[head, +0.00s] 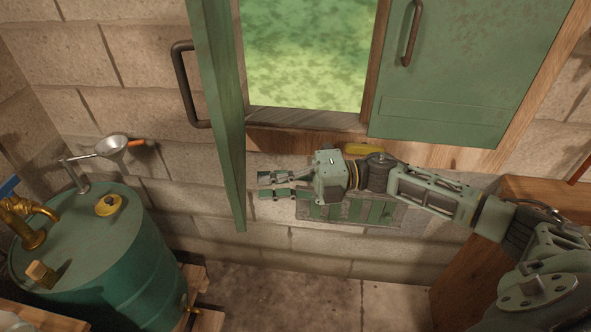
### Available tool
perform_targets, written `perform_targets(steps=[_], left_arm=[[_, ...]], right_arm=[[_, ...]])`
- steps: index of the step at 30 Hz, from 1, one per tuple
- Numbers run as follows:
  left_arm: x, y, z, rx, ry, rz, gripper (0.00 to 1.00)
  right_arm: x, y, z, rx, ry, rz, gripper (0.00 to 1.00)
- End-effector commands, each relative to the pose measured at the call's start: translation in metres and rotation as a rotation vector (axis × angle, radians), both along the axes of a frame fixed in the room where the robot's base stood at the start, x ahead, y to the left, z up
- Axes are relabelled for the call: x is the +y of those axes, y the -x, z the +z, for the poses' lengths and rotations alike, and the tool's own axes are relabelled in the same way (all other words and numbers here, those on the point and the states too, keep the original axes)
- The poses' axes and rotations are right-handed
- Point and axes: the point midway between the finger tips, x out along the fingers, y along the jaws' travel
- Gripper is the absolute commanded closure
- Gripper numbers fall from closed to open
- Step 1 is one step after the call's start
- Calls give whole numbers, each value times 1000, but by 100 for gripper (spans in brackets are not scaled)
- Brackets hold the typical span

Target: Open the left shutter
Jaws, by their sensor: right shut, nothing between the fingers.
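The left shutter (219,105) is a green panel in the head view, swung out from the wall and seen nearly edge-on. Its dark bar handle (182,85) sticks out on its left side. Green outdoor light shows through the uncovered window opening (305,55) to its right. My right gripper (262,187) is shut and empty, just right of the shutter's lower part and below the sill. Whether its fingertips touch the shutter I cannot tell. The right shutter (465,70), with its own handle (410,35), lies flat over the window's right part. My left gripper is not in view.
A green drum (95,240) with a brass tap (30,220) stands at the lower left. Floor is clear at bottom centre.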

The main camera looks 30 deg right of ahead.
Motion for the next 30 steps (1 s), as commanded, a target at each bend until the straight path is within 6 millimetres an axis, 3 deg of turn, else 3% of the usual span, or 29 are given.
perform_targets(steps=[1, 6, 22, 30], left_arm=[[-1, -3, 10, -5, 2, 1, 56], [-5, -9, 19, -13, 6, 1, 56], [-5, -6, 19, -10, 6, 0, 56], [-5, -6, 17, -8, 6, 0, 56]], right_arm=[[9, -3, 6, 1, -3, 1, 100], [25, -9, 2, 1, 0, -1, 100], [36, -12, 0, 0, -1, 0, 100], [96, -29, 0, -3, -4, 2, 100]])
